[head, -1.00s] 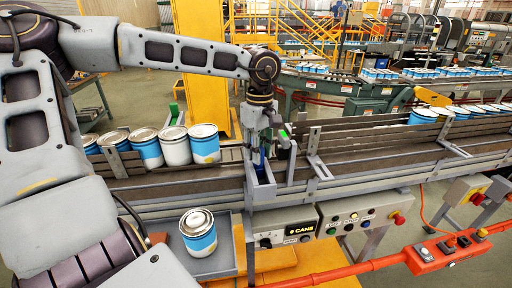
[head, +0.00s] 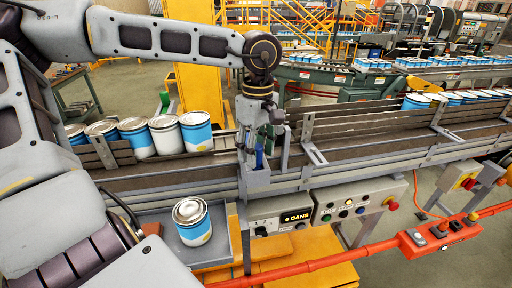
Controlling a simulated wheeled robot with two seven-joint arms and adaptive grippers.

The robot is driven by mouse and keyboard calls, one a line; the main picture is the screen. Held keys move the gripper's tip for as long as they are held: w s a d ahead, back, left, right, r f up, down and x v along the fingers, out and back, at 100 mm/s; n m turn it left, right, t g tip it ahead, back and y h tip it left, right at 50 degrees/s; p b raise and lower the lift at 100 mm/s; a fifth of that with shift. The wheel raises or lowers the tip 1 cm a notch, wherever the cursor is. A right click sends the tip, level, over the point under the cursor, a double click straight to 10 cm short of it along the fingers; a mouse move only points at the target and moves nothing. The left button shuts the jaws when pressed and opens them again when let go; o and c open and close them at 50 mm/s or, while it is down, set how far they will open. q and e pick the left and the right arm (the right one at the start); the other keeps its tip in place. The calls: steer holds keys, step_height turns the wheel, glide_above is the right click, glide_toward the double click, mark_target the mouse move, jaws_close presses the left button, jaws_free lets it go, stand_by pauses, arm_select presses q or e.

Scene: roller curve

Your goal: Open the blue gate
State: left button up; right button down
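The blue gate (head: 259,159) shows only as a narrow upright blue strip at the near side of the conveyor, above a grey bracket (head: 257,184). My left gripper (head: 258,146) reaches down from above and is right at the blue strip, overlapping it in the picture. Its fingers hide much of the gate. I cannot tell whether they are closed on it or only beside it. My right gripper is not in view.
Several blue and white cans stand on the conveyor left of the gate, the nearest being a blue can (head: 196,131). Another can (head: 192,221) stands on a grey tray (head: 222,247). A control box (head: 282,222) and orange rail (head: 370,249) lie in front.

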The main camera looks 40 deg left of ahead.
arm_select(q)
steer(key=shift+w+a+r, duration=0.1)
steer(key=shift+a+r, duration=0.05)
step_height(320, 180, up, 12)
stand_by(1.0)
steer(key=shift+w, duration=0.1)
stand_by(0.5)
